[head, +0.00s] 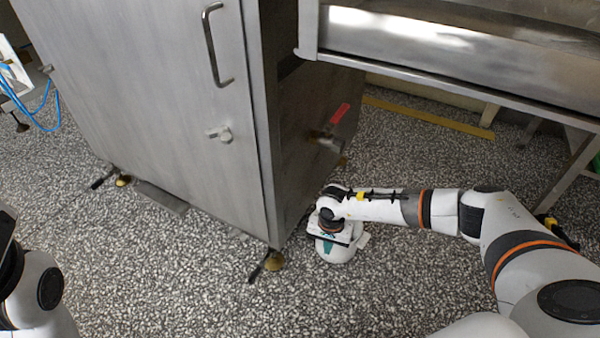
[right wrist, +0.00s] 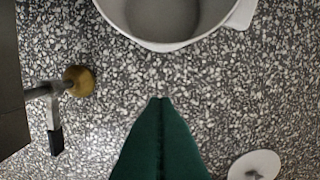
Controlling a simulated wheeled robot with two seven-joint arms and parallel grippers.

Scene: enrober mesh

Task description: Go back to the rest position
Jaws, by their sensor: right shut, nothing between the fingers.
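My right gripper (head: 328,245) hangs low over the floor, close to the right side of the steel cabinet, pointing down. Its green fingers (right wrist: 160,135) are together in the right wrist view, with nothing between them. A white pot-like container (head: 338,255) is below it, partly hidden by the gripper. In the right wrist view the container (right wrist: 170,46) is at the top edge, open and grey inside, apart from the fingertips in the picture. My left arm shows at the lower left of the head view; its gripper is not visible.
The steel cabinet (head: 150,110) stands left of my right arm, with a foot (head: 273,262) near the gripper. A steel trough (head: 450,50) overhangs behind. A white disc with a knob (right wrist: 254,165) shows at lower right. The speckled floor (head: 190,270) in front is clear.

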